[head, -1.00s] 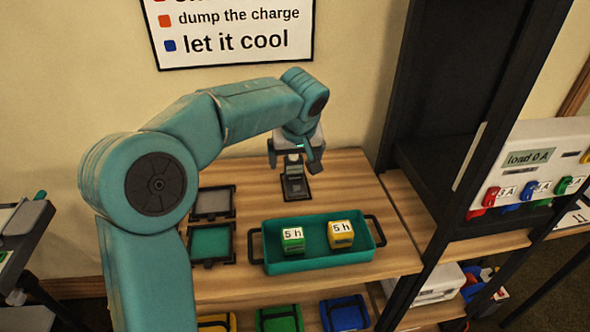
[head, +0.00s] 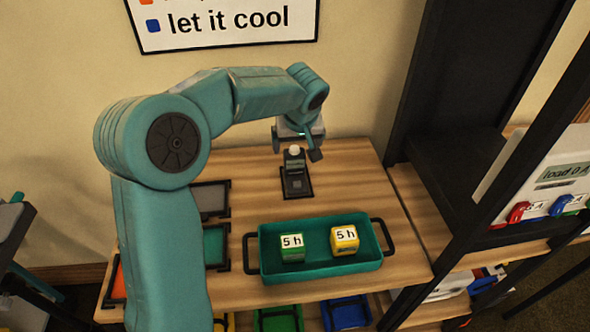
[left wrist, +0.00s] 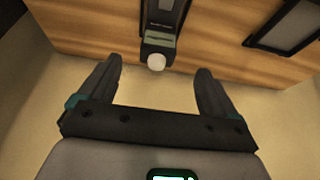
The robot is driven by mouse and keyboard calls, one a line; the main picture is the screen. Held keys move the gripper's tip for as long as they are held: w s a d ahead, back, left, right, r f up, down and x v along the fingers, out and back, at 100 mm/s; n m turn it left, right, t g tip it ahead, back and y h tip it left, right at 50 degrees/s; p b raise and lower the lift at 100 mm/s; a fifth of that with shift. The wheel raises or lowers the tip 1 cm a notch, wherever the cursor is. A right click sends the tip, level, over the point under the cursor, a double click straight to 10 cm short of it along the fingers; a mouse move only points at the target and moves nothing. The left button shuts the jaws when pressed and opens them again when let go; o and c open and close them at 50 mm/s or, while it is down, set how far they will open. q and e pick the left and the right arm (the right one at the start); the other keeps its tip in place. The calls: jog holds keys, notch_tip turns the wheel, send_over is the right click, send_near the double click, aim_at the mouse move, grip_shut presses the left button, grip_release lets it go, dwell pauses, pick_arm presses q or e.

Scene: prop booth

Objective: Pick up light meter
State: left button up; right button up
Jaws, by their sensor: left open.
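The light meter (head: 294,163) is a small dark device with a greenish-grey display and a white dome. It rests on a dark holder (head: 297,186) at the back of the wooden table. My left gripper (head: 296,147) is open and empty just behind and above the dome end. In the left wrist view the meter (left wrist: 160,41) points its dome toward the gap between the open fingers (left wrist: 158,70). The dome lies near the fingertip line, and neither finger visibly touches it. My right gripper is out of view.
A teal tray (head: 320,269) with two cubes marked "5 h", green and yellow, stands in front. Grey (head: 209,199), teal (head: 214,245) and orange (head: 119,281) framed pads lie left. A black rack (head: 445,160) rises on the right. Bare wood lies right of the meter.

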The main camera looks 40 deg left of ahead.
aim_at(296, 161)
pick_arm(q)
jog(key=x, duration=0.4)
jog(key=shift+d+f, duration=0.1)
jog(key=shift+f, duration=0.25)
jog(key=shift+a+f, duration=0.25)
jog(key=shift+f, duration=0.25)
jog(key=p+x, duration=0.1)
jog(key=x, duration=0.3)
jog(key=shift+w+f, duration=0.15)
jog(key=shift+f, duration=0.25)
jog(key=shift+c, duration=0.6)
jog(key=c, duration=1)
jog(key=shift+c, duration=1.2)
jog(key=shift+r, duration=0.2)
